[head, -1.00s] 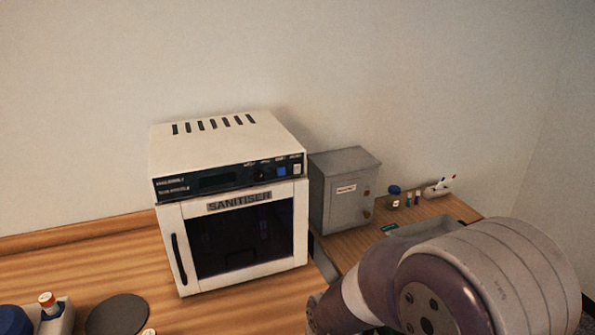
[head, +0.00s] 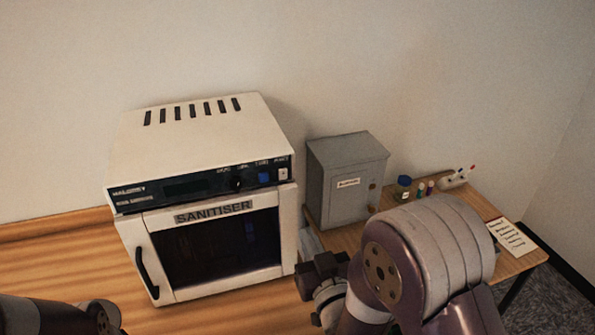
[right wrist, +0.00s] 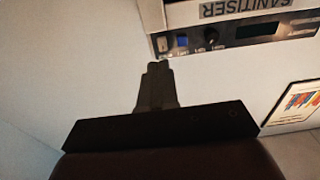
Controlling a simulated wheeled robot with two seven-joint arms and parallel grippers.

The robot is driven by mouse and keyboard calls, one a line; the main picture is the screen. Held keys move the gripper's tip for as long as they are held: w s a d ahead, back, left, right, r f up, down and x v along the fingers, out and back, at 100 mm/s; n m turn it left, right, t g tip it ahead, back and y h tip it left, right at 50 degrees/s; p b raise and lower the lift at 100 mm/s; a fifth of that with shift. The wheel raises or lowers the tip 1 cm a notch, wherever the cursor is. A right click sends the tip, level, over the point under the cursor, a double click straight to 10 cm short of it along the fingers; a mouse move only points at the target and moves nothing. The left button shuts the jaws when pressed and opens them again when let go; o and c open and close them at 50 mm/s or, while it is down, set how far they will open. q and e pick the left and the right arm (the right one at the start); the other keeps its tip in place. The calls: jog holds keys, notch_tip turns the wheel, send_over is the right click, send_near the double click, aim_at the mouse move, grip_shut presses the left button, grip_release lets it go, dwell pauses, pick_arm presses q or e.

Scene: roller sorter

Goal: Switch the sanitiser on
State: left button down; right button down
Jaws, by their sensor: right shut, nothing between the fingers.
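The white sanitiser (head: 195,125) stands on the wooden counter with its dark-windowed door shut. Its black control panel (head: 140,199) has a dark display, a black knob (head: 237,184), a blue button (head: 264,176) and a white switch (head: 283,174) at the right end. The panel shows upside down in the right wrist view, with the blue button (right wrist: 182,42) and white switch (right wrist: 164,44) near my fingertips. My right gripper (right wrist: 158,68) is shut and empty, apart from the panel as far as I can tell. In the head view it (head: 318,273) is low, right of the sanitiser. My left gripper is out of view.
A grey metal cabinet (head: 341,185) stands right of the sanitiser. Behind my right arm are a blue-capped jar (head: 404,187), small vials, a white holder (head: 453,180) and a written sheet (head: 512,237). A coloured poster (right wrist: 296,107) shows in the right wrist view.

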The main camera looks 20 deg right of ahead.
jog(key=r, duration=0.1)
jog(key=t+p, duration=0.1)
jog(key=p, duration=0.4)
send_near(283, 173)
jog(key=w, duration=0.2)
jog(key=w+r, duration=0.1)
jog(key=w, duration=0.2)
jog(key=shift+w+a+r, duration=0.1)
jog(key=shift+w+r, duration=0.05)
jog(key=shift+w, duration=0.1)
jog(key=shift+w+a+p, duration=0.1)
jog(key=shift+w+p, duration=0.2)
jog(key=shift+w, duration=0.35)
